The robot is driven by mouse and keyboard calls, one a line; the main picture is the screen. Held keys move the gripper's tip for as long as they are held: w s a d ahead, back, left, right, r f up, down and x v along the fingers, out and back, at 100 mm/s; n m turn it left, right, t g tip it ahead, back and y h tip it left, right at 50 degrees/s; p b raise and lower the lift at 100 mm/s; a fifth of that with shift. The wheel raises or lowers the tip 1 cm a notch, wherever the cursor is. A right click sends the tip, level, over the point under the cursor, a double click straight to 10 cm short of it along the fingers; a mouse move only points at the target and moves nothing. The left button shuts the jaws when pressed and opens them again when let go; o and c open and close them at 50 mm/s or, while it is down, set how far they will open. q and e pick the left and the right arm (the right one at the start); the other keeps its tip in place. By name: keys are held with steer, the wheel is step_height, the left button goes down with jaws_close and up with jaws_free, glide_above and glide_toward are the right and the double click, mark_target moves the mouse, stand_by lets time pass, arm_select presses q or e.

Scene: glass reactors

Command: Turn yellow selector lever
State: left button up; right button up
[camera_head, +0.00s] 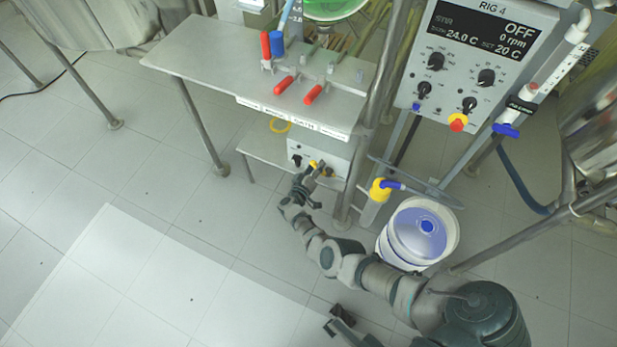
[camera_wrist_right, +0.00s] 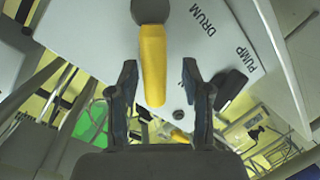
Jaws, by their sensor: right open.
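The yellow selector lever (camera_wrist_right: 152,65) sits on a white panel (camera_wrist_right: 225,85) marked DRUM and PUMP in the right wrist view. It shows small in the head view (camera_head: 313,163), on the front of a low box under the steel table. My right gripper (camera_wrist_right: 159,75) is open, with its fingers on either side of the lever; contact cannot be told. In the head view my right gripper (camera_head: 312,177) is at the lever and partly covers it. My left gripper (camera_head: 337,321) is low in the head view, its dark fingers apart, away from the panel.
A steel table (camera_head: 210,65) with red-handled valves stands above the box. A RIG 4 control panel (camera_head: 462,85) is at upper right.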

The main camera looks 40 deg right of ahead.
steer(key=v, duration=1.1)
steer(key=shift+s+f, duration=0.1)
